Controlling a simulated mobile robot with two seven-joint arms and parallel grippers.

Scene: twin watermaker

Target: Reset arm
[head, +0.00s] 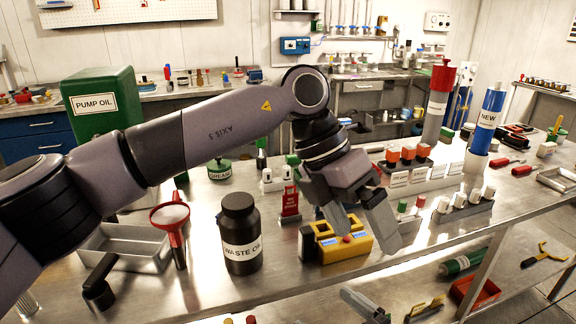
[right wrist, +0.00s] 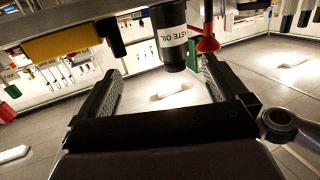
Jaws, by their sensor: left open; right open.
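My left gripper (head: 364,222) hangs over the steel workbench (head: 215,290) with its two grey fingers spread and nothing between them. My left arm reaches across the head view from the left edge. My right gripper (right wrist: 162,82) shows in the right wrist view with its two dark fingers wide apart. No object is gripped there. The black waste oil bottle (right wrist: 170,40) shows beyond the gap, with a red funnel to its right. I cannot tell how near they are.
The waste oil bottle (head: 240,240), red funnel (head: 171,218) and an empty metal tray (head: 128,248) stand left of the yellow device. Racks of small parts, a blue NEW cylinder (head: 488,118) and a red-topped cylinder (head: 438,105) stand to the right.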

